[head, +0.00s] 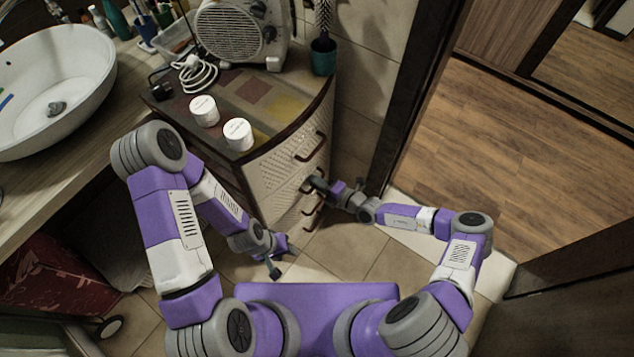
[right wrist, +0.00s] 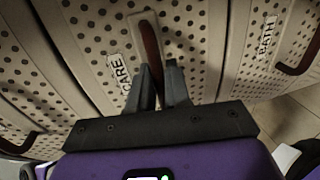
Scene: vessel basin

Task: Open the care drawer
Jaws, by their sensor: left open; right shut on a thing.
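The care drawer (right wrist: 88,38) has a perforated pale front, a "CARE" label (right wrist: 118,72) and a dark red-brown handle (right wrist: 150,48). My right gripper (right wrist: 163,85) is shut on this handle, its dark fingers on either side of it. In the head view my right gripper (head: 317,187) is at the middle handle of the cabinet (head: 270,180) and partly hides it. No clear opening shows at the drawer front. My left gripper (head: 281,257) is open and empty, low in front of the cabinet and apart from it.
A "BATH" drawer (right wrist: 268,32) with its own handle (right wrist: 300,55) is beside the care drawer. On the cabinet top stand two white jars (head: 238,134) and a fan heater (head: 243,30). A washbasin (head: 60,80) is at left. Tiled floor (head: 345,250) is free before the drawers.

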